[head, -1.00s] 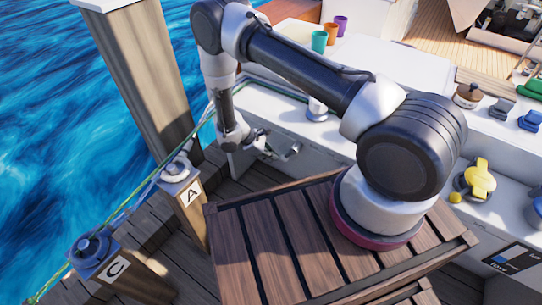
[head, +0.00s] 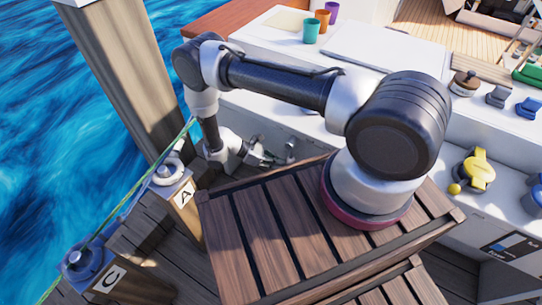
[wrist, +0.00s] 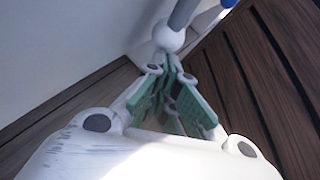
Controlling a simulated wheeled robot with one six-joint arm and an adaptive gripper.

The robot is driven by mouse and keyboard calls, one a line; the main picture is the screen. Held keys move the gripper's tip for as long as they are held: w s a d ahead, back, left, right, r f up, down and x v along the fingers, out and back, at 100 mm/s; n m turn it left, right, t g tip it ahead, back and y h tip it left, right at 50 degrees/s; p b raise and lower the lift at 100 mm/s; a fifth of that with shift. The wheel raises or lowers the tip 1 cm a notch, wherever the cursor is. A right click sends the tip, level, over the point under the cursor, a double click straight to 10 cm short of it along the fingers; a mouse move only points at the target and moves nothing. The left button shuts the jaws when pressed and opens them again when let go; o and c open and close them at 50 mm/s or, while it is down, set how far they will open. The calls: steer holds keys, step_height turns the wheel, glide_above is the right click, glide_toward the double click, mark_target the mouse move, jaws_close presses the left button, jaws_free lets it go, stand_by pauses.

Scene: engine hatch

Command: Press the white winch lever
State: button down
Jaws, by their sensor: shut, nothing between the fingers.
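In the wrist view, a white round knob (wrist: 168,38) on a grey-blue rod sits just beyond my fingertips. It may be the end of the white winch lever, but I cannot tell for sure. My gripper (wrist: 168,72), with green pads, is shut and empty, its tips close below the knob; contact is unclear. In the head view, my gripper (head: 270,158) is low beside the white hull wall, behind the wooden crate's far edge. Small pale fittings around it blend together, so the lever is not clearly separable there.
The slatted wooden crate (head: 270,225) stands close in front of my gripper. Posts marked A (head: 172,185) and C (head: 95,265) carry a green rope at left. A yellow-handled fitting (head: 478,170) is on the boat's right. Cups (head: 311,30) stand on deck.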

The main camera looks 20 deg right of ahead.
steer(key=shift+s+d+f+g+h, duration=0.15)
steer(key=shift+s+d+h, duration=0.1)
steer(key=shift+s+d, duration=0.2)
steer(key=shift+s+d+f+g+h, duration=0.15)
steer(key=shift+s+d+h, duration=0.15)
steer(key=shift+s, duration=0.25)
steer(key=shift+r, duration=0.2)
steer(key=shift+r, duration=0.65)
steer(key=v, duration=0.7)
steer(key=shift+w+a+r, duration=0.15)
